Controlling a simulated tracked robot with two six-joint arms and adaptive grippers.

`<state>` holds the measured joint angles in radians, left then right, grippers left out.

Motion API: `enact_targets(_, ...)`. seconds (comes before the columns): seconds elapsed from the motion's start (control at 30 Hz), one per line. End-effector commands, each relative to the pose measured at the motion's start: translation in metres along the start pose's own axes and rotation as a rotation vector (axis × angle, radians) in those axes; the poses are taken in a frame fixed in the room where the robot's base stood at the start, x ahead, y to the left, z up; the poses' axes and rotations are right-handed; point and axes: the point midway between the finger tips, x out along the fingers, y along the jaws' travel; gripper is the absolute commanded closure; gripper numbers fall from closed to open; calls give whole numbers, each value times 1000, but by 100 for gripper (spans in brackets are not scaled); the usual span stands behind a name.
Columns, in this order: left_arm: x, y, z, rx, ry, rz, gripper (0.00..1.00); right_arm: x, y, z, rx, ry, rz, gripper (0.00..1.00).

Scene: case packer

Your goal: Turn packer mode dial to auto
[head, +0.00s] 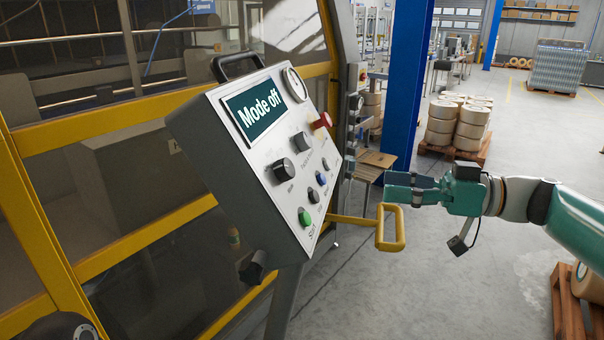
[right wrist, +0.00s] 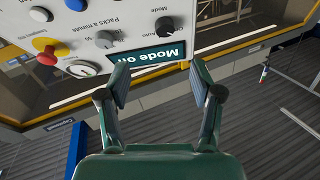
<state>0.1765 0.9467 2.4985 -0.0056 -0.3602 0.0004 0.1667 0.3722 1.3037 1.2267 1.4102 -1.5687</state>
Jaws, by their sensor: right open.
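The mode dial (head: 284,168) is a dark round knob on the white sloping control panel (head: 262,160), below a display (head: 256,108) that reads "Mode off". In the right wrist view the panel is upside down, with the mode dial (right wrist: 166,25) beyond the fingertips and its small setting labels beside it. The exact setting it points to is hard to tell. My right gripper (head: 390,190) is open and empty, to the right of the panel and apart from the dial. Its two fingers (right wrist: 160,82) stand spread in the right wrist view. My left gripper is not in view.
A second knob (head: 301,141), a red emergency stop (head: 322,120), a gauge (head: 294,84) and several push buttons, including a green one (head: 304,217), share the panel. A yellow bar handle (head: 392,229) juts out near my right gripper.

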Motion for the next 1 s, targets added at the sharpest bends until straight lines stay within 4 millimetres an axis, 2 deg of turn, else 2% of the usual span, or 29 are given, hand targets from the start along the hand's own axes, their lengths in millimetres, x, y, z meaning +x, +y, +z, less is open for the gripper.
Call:
enact_targets(0.1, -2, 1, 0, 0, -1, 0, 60, 0, -8, -12, -43, 22, -14, 35)
enact_targets(0.27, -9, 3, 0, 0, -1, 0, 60, 18, -8, -14, -41, 21, -12, 35)
enact_targets(0.8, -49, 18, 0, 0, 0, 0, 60, 128, -8, -16, -35, 19, -8, 35)
enact_targets(1.0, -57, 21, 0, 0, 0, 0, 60, 151, -7, -15, -37, 20, -5, 35)
